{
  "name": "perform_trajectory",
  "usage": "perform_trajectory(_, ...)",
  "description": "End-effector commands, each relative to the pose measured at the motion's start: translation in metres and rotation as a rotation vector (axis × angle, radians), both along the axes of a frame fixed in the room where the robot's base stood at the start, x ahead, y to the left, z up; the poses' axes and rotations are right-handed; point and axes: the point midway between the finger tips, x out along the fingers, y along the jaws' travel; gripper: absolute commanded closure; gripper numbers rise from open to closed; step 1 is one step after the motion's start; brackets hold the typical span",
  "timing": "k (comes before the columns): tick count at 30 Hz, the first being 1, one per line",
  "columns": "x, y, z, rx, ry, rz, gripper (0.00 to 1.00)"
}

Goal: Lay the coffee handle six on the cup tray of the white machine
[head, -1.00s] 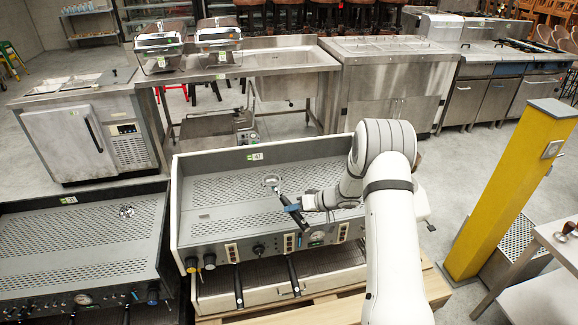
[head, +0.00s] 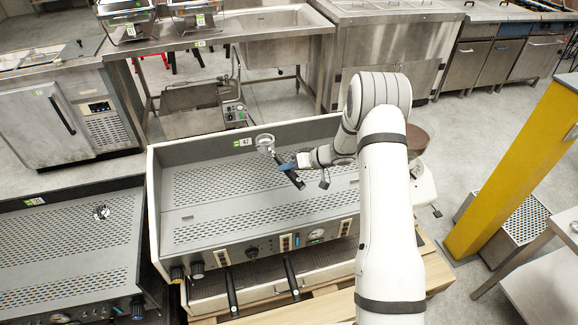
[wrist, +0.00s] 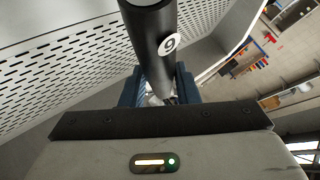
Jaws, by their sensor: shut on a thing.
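My gripper (head: 289,167) is shut on the coffee handle six (head: 281,162), a portafilter with a black grip and a metal basket end. It is held above the cup tray (head: 240,195) of the white machine, tilted, with the basket end toward the upper left. In the wrist view the black handle (wrist: 153,45) shows a white round "6" label and sits between the blue fingers (wrist: 157,88). The white machine (head: 155,215) has white side panels and a perforated grey top with a raised back wall. Whether the handle touches the tray cannot be told.
A dark machine (head: 70,235) with a perforated top stands on the left, with a small metal piece (head: 101,212) on it. A yellow post (head: 515,170) stands at the right. The left part of the white machine's tray is largely clear.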

Motion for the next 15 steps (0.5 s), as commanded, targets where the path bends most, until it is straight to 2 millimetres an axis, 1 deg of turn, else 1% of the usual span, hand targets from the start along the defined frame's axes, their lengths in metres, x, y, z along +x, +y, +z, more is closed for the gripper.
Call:
perform_trajectory(6, 0.0, 0.007, -0.015, 0.001, -0.003, 0.012, 1.0)
perform_trajectory(15, -0.001, 0.009, -0.034, 0.001, -0.003, 0.015, 1.0)
